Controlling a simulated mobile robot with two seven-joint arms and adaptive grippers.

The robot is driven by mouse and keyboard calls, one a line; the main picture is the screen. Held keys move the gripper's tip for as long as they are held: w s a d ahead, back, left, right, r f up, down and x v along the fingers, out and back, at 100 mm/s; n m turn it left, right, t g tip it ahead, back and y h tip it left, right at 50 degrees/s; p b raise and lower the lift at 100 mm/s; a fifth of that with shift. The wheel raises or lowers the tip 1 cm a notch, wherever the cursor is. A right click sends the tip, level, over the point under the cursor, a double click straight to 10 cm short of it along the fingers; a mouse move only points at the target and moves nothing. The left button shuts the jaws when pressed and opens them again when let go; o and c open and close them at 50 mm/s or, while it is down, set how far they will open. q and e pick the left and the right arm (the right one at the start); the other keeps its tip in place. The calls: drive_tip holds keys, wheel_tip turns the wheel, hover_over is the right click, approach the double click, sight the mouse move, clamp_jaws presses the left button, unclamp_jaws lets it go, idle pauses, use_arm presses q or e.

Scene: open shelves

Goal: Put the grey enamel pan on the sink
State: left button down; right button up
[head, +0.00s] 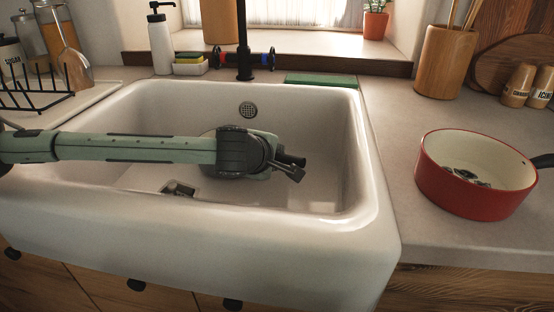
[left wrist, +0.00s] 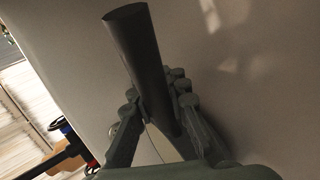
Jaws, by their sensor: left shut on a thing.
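My left arm reaches in from the left across the white sink (head: 330,255), and its gripper (head: 289,166) is over the basin. In the left wrist view the gripper (left wrist: 158,112) is shut on a dark, rounded handle (left wrist: 134,50), which sticks out past the fingers. A small pale curved piece (left wrist: 155,142) shows between the fingers; I cannot tell whether it belongs to the grey enamel pan. My right gripper is not in view.
A red pan (head: 462,203) with a cream inside and dark handle stands on the counter at right. A black tap (head: 244,45), soap bottle (head: 160,42) and green block (head: 321,79) are at the sink's back. A dark rack (head: 38,95) stands at left.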

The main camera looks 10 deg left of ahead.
use_arm(q)
drive_tip(key=shift+w+f, duration=0.1)
drive_tip(key=shift+f, duration=0.5)
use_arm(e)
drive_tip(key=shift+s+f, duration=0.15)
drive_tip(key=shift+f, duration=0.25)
use_arm(q)
drive_tip(key=shift+f, duration=0.1)
drive_tip(key=c, duration=1.9)
unclamp_jaws()
drive_tip(key=shift+o, duration=0.7)
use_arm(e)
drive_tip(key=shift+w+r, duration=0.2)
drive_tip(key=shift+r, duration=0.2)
use_arm(q)
drive_tip(key=v, duration=0.2)
drive_tip(key=shift+s, duration=0.35)
drive_tip(key=b+v, duration=0.1)
drive_tip(key=v, duration=0.8)
drive_tip(key=shift+s+r+b, duration=0.15)
drive_tip(key=shift+r+b, duration=0.15)
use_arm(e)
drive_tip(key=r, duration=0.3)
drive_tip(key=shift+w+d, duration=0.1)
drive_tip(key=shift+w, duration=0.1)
use_arm(q)
drive_tip(key=shift+a, duration=0.15)
